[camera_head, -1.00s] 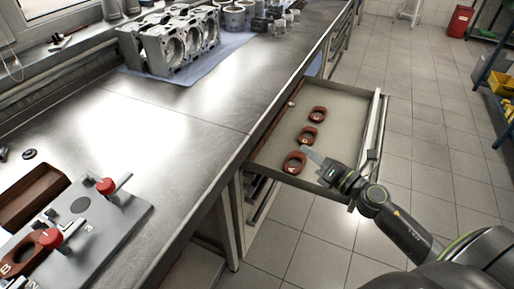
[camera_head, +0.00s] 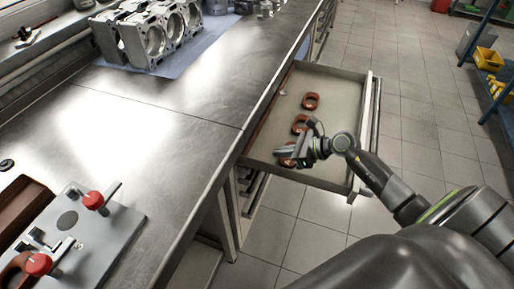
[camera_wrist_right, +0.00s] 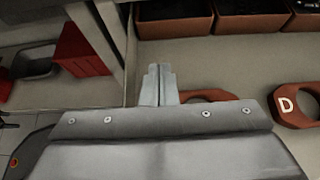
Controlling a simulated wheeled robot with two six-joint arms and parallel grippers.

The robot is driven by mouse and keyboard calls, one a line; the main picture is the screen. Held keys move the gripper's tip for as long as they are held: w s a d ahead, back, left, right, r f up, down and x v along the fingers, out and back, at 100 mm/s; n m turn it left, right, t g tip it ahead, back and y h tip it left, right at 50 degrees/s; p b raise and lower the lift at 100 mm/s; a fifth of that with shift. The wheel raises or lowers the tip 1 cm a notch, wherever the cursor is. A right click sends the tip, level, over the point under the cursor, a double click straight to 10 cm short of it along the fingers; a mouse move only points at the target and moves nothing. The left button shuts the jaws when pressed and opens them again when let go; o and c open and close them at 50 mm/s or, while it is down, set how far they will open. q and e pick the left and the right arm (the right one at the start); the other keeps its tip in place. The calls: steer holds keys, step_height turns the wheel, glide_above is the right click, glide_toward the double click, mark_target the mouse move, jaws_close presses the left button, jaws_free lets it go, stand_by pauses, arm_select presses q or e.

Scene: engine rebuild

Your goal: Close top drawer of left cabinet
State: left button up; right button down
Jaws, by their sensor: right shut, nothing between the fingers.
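The open drawer (camera_head: 335,82) sticks out from under the workbench in the head view, with its front panel (camera_head: 366,140) on the right. Several red-brown oval parts lie inside, one at the far end (camera_head: 311,101). My right gripper (camera_head: 281,155) is shut and empty over the near part of the drawer, pointing toward the bench. It partly hides the nearer parts. In the right wrist view its closed fingertips (camera_wrist_right: 159,84) show over the drawer, beside a part marked D (camera_wrist_right: 297,105). Contact with the drawer cannot be told. My left gripper is out of view.
The metal workbench (camera_head: 165,125) runs along the left, with an engine block (camera_head: 150,35) at the back. A fixture plate (camera_head: 105,225) with red knobs lies in front. Tiled floor (camera_head: 425,120) is clear right of the drawer. A blue shelf (camera_head: 490,65) stands farther right.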

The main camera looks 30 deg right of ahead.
mark_target(248, 151)
steer(key=x, duration=0.4)
steer(key=shift+w+a+f, duration=0.1)
steer(key=shift+w+a, duration=0.2)
steer(key=shift+w+a+p, duration=0.75)
steer(key=shift+w+a, duration=0.4)
steer(key=shift+w, duration=0.3)
steer(key=w+a+b, duration=0.1)
steer(key=w+a, duration=0.2)
steer(key=shift+w+a, duration=0.15)
steer(key=shift+w, duration=0.25)
steer(key=shift+s, duration=0.1)
steer(key=shift+f, duration=0.1)
